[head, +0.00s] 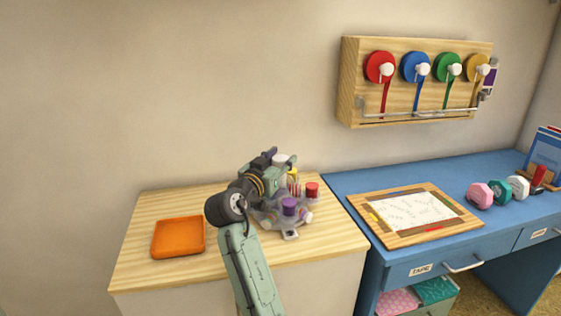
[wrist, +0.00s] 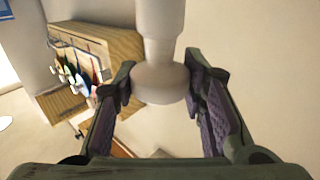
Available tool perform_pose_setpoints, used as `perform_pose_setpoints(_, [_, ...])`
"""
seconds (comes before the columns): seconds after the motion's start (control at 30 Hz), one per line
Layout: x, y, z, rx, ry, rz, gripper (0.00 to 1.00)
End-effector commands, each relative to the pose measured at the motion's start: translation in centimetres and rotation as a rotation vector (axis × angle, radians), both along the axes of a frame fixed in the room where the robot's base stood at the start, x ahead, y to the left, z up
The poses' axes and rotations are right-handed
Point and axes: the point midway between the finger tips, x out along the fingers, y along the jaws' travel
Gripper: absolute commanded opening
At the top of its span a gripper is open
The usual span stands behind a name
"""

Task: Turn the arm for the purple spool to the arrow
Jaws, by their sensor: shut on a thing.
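The purple spool (head: 289,206) stands at the front of a grey, round-armed stand (head: 268,220) on the wooden counter. Red spools and a yellow spool show behind and right of it. My gripper (head: 277,160) is above the back of the stand, beside a whitish knob (head: 281,158). In the wrist view my gripper (wrist: 158,88) has its two padded fingers on either side of this pale knob (wrist: 160,82), shut on it. My arm hides the stand's left part. I cannot make out the arrow; a small pale tab (head: 290,235) sticks out at the stand's front.
An orange tray (head: 178,238) lies on the counter's left. A wall rack (head: 360,85) with several coloured tape reels hangs at upper right. The blue desk (head: 345,183) holds a framed drawing board (head: 415,214) and several weights. The counter's front left is clear.

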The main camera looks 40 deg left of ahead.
Motion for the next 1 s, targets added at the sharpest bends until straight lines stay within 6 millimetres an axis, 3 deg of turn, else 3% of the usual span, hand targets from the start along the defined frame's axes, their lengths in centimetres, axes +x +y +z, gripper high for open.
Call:
perform_pose_setpoints(0.37, [0.07, -0.08, 0.11, 0.001, -0.002, -0.003, 0.00])
perform_pose_setpoints(0.4, [0.07, -0.08, 0.11, 0.001, -0.002, -0.003, 0.40])
perform_pose_setpoints(0.67, [0.04, -0.04, 0.05, 0.000, -0.001, -0.002, 0.58])
perform_pose_setpoints(1.0, [-0.23, -0.02, 0.01, 0.000, -0.001, -0.001, 0.58])
